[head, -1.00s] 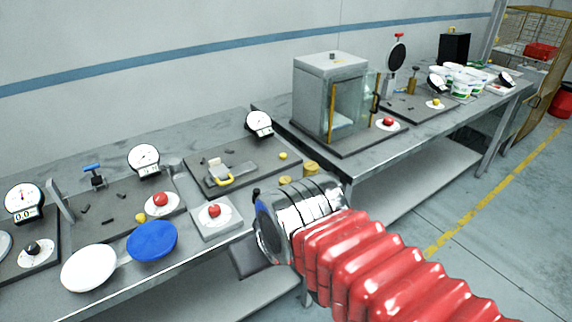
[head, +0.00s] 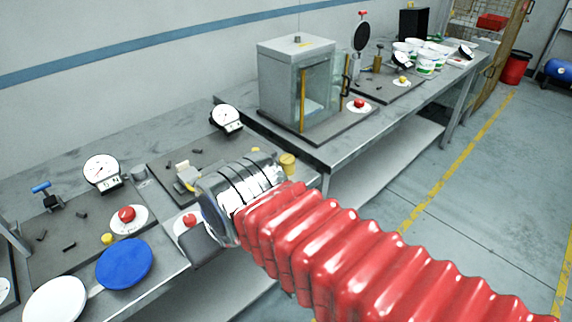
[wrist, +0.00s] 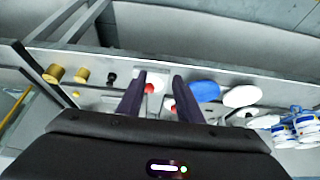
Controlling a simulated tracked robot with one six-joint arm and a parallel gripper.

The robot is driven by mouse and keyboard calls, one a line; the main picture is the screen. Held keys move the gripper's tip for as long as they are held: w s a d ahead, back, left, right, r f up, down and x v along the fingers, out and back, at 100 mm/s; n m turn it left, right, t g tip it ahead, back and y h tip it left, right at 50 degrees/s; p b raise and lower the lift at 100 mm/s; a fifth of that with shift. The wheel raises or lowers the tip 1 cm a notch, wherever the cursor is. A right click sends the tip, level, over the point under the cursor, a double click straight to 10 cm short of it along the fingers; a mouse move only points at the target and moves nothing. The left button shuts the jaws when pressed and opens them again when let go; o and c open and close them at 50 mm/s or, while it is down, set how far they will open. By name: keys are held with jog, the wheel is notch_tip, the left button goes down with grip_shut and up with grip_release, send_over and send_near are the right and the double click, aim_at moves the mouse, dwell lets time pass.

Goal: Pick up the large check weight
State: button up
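The large check weight (head: 288,163) is a brass cylinder near the bench's right front edge in the head view, partly behind my arm. In the wrist view it is the leftmost, bigger brass cylinder (wrist: 54,74). A smaller brass weight (wrist: 82,76) stands beside it; my arm hides it in the head view. My gripper (wrist: 159,75) is open, with two dark fingers spread and nothing held. It is to the right of both weights in the wrist view, over the area of the red-knobbed plates. In the head view my arm hides most of the gripper.
A glass-sided cabinet (head: 296,90) stands on the farther bench. A blue disc (head: 124,263) and a white disc (head: 56,300) lie on the near bench at left. Dial gauges (head: 102,172) and small fixtures crowd the bench. A gap separates the two benches.

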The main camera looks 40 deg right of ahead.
jog(key=shift+o, duration=0.6)
jog(key=shift+w+d, duration=0.15)
jog(key=o, duration=0.6)
jog(key=w+d+f+m+t+h, duration=0.1)
jog(key=w+d+h, duration=0.2)
jog(key=w+d, duration=0.4)
jog(key=d, duration=0.3)
jog(key=shift+w+d+m+t, duration=0.15)
jog(key=shift+w+m+t, duration=0.15)
jog(key=w+d+f+t+h, duration=0.1)
jog(key=w+d, duration=0.2)
jog(key=d, duration=0.4)
jog(key=w+d+f+t+h, duration=0.1)
jog(key=w+d+f, duration=0.15)
jog(key=d, duration=0.35)
jog(key=t+y, duration=0.2)
jog(key=t, duration=0.4)
send_near(292, 165)
jog(key=shift+s+a, duration=0.1)
jog(key=shift+s, duration=0.4)
jog(key=shift+x, duration=4.25)
